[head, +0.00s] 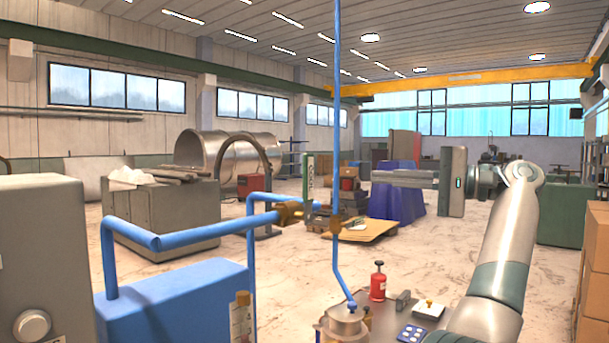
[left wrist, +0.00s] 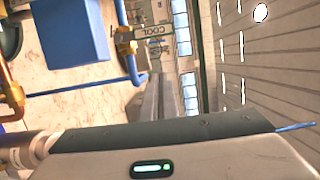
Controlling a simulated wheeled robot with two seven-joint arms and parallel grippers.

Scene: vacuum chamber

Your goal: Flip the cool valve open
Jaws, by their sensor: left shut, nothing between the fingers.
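The cool valve has a brass body (head: 290,213) on a horizontal blue pipe, with a green handle (head: 309,180) standing upright, crosswise to the pipe. In the left wrist view the handle (left wrist: 155,32) carries the word COOL beside the brass body (left wrist: 125,40). My left gripper (head: 374,177) is shut and empty, its fingers pointing left toward the handle from the right, apart from it. Its fingers (left wrist: 161,77) also show in the left wrist view, with the handle beyond their tips. My right gripper is not in view.
A thin vertical blue pipe (head: 337,100) stands between the handle and my left gripper in the head view. A blue box (head: 185,310) is at lower left. A red bottle (head: 378,282) and small parts are below. A cardboard sheet (head: 372,231) lies on the floor behind.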

